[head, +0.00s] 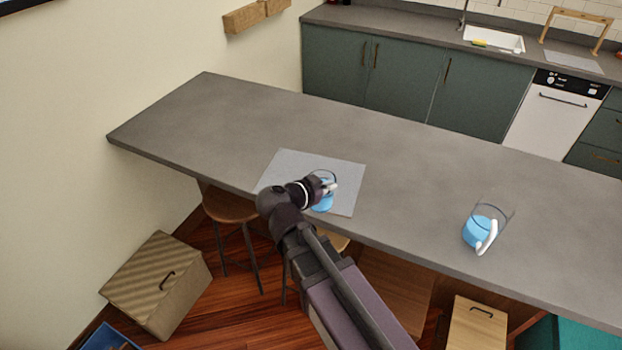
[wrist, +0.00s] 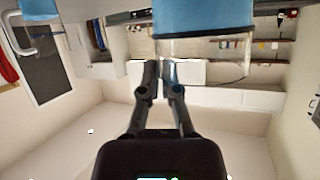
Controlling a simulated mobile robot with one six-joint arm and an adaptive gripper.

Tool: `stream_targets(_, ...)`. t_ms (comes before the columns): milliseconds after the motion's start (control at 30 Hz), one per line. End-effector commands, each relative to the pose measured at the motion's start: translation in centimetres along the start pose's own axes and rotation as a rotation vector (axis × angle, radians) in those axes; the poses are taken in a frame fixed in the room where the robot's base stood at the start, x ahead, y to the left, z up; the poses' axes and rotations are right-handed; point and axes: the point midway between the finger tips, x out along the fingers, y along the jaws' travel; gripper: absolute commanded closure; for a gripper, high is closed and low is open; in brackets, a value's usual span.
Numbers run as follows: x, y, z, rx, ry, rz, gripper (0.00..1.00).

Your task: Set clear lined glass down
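A clear glass (head: 325,203) with a blue lower part is at my gripper (head: 322,184), over the grey mat on the counter. I cannot tell whether its base touches the mat. In the wrist view, which is upside down, the glass (wrist: 205,20) shows its blue part at the top and its clear rim below. My gripper (wrist: 161,72) has its fingers close together on the glass's clear wall at its left side. The base of the glass is out of that view.
The grey mat (head: 287,170) lies near the front edge of the long counter (head: 400,150). A second clear glass (head: 481,232), blue below with a white handle, stands to the right; it also shows in the wrist view (wrist: 38,9). Stools (head: 230,207) stand below. The counter between is clear.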

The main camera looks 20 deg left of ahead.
Motion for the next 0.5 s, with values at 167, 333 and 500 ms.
stream_targets(167, 0.1, -0.1, 0.0, 0.000, 0.002, 0.000, 1.00)
stream_targets(333, 0.6, -1.0, -0.1, 0.000, 0.002, 0.000, 1.00)
stream_targets(500, 2.0, -3.1, -0.3, 0.001, 0.002, 0.001, 1.00)
